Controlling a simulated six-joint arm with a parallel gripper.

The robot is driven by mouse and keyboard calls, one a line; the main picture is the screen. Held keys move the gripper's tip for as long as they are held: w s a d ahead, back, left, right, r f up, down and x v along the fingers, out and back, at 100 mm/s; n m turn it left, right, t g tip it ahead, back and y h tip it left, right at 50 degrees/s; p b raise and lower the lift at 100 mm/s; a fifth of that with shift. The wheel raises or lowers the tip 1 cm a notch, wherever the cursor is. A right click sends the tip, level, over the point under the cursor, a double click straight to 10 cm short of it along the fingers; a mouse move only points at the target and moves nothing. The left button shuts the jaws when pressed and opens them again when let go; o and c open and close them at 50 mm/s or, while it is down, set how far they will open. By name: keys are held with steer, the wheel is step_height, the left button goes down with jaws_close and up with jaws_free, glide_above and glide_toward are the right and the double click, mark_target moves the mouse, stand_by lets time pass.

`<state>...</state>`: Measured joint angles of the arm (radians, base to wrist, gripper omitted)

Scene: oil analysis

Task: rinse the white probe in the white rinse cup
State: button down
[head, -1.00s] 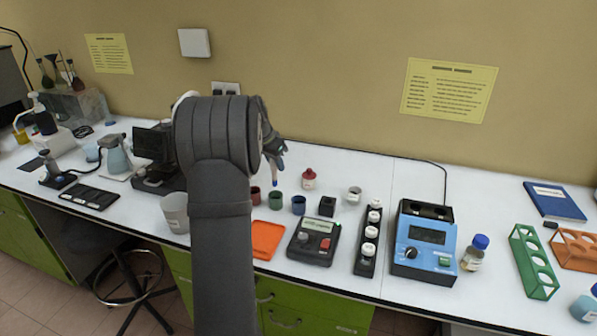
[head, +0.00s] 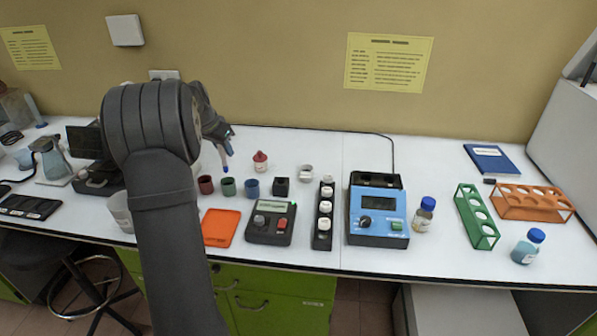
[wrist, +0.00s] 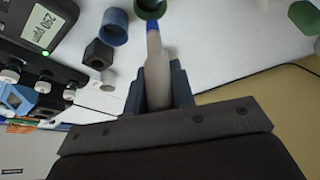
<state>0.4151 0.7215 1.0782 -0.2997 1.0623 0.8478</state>
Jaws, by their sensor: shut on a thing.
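My gripper (wrist: 158,88) is shut on the white probe (wrist: 157,72), a pale grey-white stick with a blue tip. In the head view the probe (head: 227,157) hangs tip down, above and behind the row of small coloured cups, near the green cup (head: 228,188). A small white cup (head: 306,173), which looks like the rinse cup, stands to the right of the probe, behind the black rack. The gripper's fingers are small and partly hidden by my arm in the head view.
A red cup (head: 206,184), blue cup (head: 252,187) and black block (head: 282,186) flank the green cup. A red-capped bottle (head: 260,162) stands behind them. The meter (head: 271,222), orange tray (head: 220,227), black rack (head: 323,235) and blue device (head: 377,210) are in front and right.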

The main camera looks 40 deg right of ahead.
steer(key=s+d, duration=0.4)
steer(key=d, duration=1)
glide_above(306, 176)
steer(key=w+d, duration=0.4)
steer(key=shift+s+a+f, duration=0.1)
steer(key=shift+f, duration=0.55)
steer(key=shift+s+a+f, duration=0.1)
steer(key=shift+f, duration=0.55)
steer(key=shift+f, duration=0.25)
steer(key=shift+f, duration=1)
steer(key=shift+f, duration=0.45)
steer(key=shift+f, duration=0.75)
steer(key=shift+f, duration=0.15)
